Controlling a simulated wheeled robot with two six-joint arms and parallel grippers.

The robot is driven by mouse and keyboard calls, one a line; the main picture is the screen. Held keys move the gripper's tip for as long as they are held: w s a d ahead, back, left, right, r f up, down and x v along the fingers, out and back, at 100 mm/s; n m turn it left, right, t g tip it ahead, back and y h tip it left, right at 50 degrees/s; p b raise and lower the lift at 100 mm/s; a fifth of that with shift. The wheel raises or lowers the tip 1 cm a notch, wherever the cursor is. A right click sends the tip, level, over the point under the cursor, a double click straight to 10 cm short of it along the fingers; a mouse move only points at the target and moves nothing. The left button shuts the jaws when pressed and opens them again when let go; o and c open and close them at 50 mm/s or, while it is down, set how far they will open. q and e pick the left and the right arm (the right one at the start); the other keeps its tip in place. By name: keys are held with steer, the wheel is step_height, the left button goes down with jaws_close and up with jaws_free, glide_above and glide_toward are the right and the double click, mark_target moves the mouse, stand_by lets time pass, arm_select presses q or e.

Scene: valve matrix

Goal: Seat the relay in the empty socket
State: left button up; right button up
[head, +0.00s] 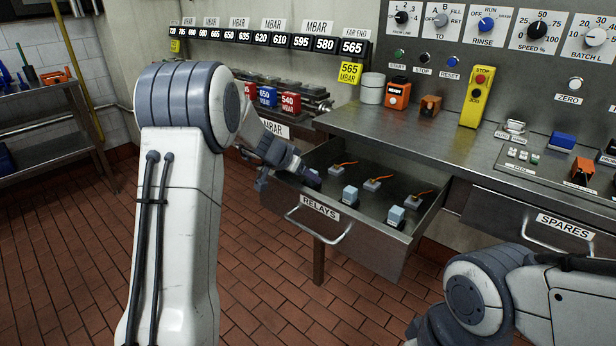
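The open drawer labelled RELAYS (320,208) holds two light blue blocks, a nearer one (395,215) and one further left (349,193), which look like relays. Behind them are several small pale-and-blue pieces with orange levers, one of them in the middle (373,184). A small purple-blue block (312,178) is at the drawer's left end, right at the tip of my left gripper (303,172). I cannot tell if the fingers grip it or if it sits in a socket. No empty socket can be clearly made out. My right gripper is not visible; only part of that arm shows bottom right.
The steel counter (400,128) behind the drawer bears an orange READY box (397,95), a yellow pendant (476,97) and a white cylinder (372,88). A closed SPARES drawer (540,222) is at right. Red and blue tagged valves (290,104) stand behind my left forearm.

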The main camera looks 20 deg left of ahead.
arm_select(q)
steer(key=v, duration=0.8)
steer(key=shift+r, duration=0.2)
